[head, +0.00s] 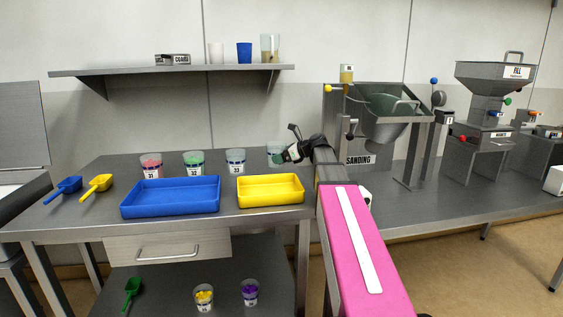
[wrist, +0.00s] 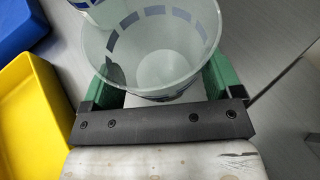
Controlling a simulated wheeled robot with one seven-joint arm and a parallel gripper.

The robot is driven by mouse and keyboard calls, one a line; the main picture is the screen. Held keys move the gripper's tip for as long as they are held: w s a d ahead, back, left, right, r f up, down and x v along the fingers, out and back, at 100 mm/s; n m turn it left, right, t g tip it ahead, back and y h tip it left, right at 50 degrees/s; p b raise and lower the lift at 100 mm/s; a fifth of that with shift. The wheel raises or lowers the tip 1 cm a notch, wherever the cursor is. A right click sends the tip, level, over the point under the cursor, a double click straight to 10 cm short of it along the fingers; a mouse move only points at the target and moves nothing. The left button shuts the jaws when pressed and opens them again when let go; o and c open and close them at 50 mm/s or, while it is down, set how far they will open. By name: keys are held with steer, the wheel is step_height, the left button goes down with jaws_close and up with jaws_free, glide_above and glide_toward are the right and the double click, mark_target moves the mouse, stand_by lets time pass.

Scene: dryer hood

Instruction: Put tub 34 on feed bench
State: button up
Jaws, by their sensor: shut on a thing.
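My gripper (head: 281,158) is at the right end of a row of tubs on the left steel bench (head: 100,170). It is shut on a clear tub (head: 275,148) with a dark dashed band, taken as tub 34; its number is not readable. In the wrist view this tub (wrist: 150,60) stands upright between the green fingers and looks empty. I cannot tell whether its base touches the bench. Tubs 31 (head: 151,168), 32 (head: 194,163) and 33 (head: 235,162) stand to its left. No surface is legibly labelled feed bench.
A blue tray (head: 171,197) and yellow tray (head: 270,189) lie in front of the tubs. Blue and yellow scoops (head: 97,184) lie at left. A shelf (head: 170,71) hangs above. To the right stand the sanding hopper (head: 385,120) and fill machine (head: 495,80).

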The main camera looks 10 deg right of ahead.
steer(key=shift+f, duration=1.15)
steer(key=o, duration=0.8)
steer(key=v, duration=1.2)
steer(key=shift+s, duration=0.1)
